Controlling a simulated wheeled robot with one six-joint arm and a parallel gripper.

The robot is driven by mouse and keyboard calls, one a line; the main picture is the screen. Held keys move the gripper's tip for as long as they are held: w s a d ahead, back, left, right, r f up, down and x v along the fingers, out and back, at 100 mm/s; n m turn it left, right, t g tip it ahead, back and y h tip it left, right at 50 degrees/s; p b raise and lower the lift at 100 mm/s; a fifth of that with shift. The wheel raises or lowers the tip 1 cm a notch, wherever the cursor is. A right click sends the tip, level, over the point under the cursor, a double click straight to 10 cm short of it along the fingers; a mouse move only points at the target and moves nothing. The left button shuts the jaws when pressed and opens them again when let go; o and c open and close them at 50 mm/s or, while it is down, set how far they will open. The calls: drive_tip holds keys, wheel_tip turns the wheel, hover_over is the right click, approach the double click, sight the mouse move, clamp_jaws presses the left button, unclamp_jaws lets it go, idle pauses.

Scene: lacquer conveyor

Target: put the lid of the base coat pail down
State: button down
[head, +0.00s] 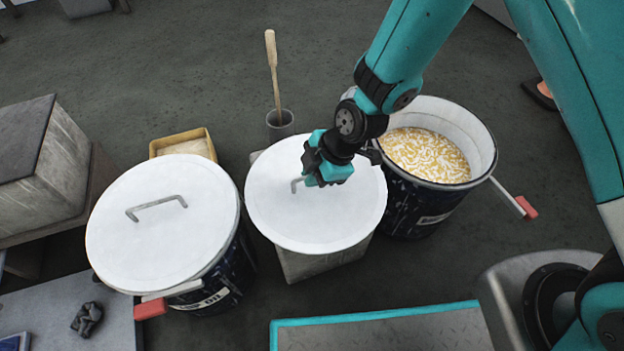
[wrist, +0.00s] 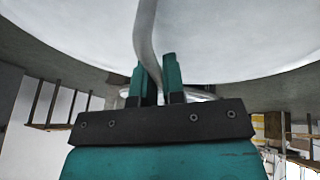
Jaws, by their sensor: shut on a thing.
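My gripper (head: 312,181) is shut on the bent grey handle (head: 295,185) of a round white lid (head: 318,225). In the wrist view the handle (wrist: 146,40) runs between the fingers, with the pale lid (wrist: 240,35) filling the top. The lid is over a pale grey block (head: 312,265), which it mostly hides. I cannot tell whether the lid touches the block. To the right stands the open dark pail (head: 405,205), holding a yellow and white speckled mass (head: 425,155). Its label is too small to read.
Another dark pail (head: 232,280), its label ending in "OIL", stands left with its white lid (head: 160,235) on. A yellow tray (head: 183,143) and a grey cup (head: 280,122) with a wooden-handled tool (head: 272,65) are behind. A teal-edged surface (head: 385,330) lies in front.

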drive_tip(key=shift+f, duration=0.45)
drive_tip(key=shift+r, duration=0.15)
drive_tip(key=c, duration=1.2)
unclamp_jaws()
drive_tip(key=p+v, duration=0.6)
drive_tip(key=v, duration=0.6)
